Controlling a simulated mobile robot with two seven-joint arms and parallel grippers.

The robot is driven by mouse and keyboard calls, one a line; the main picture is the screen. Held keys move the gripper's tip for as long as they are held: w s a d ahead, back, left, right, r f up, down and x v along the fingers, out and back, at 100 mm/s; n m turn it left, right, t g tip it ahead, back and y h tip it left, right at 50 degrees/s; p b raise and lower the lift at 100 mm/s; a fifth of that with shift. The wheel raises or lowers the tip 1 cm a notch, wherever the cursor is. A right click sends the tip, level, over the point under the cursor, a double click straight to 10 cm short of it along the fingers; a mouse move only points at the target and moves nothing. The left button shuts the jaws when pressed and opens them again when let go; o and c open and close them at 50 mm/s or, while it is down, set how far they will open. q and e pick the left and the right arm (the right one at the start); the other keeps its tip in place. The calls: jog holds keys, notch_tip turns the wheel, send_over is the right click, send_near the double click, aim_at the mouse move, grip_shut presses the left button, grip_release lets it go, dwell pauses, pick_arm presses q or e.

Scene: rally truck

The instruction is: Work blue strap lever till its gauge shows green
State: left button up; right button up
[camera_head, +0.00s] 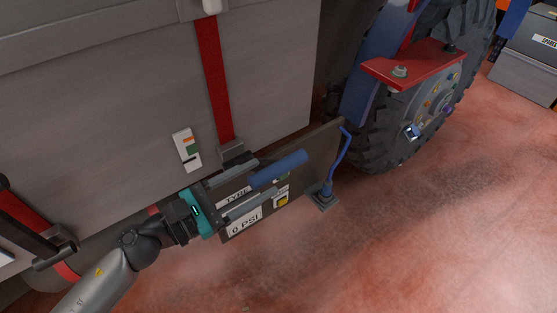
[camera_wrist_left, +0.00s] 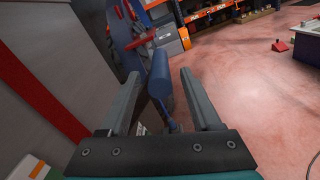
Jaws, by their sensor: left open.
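A blue cylindrical lever handle (camera_head: 278,169) lies beside the truck's side, below the end of a red strap (camera_head: 214,80). A small white gauge plate (camera_head: 187,149) with orange and green patches is on the grey wall left of the strap; I cannot tell its reading. My left gripper (camera_head: 268,181) is open and empty, its fingers reaching toward the handle. In the left wrist view the blue handle (camera_wrist_left: 160,74) shows between the two fingertips, a little beyond them; contact is not clear. The lever's base is hidden by the gripper. My right gripper is not in view.
A panel marked "0 PSI" (camera_head: 246,223) with a yellow button (camera_head: 282,200) is right below my left gripper. Another red strap (camera_head: 22,216) is at left.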

aim_at(279, 169)
pick_arm(q)
jog(key=shift+p+x, duration=0.7)
jog(key=shift+x, duration=2.05)
grip_shut()
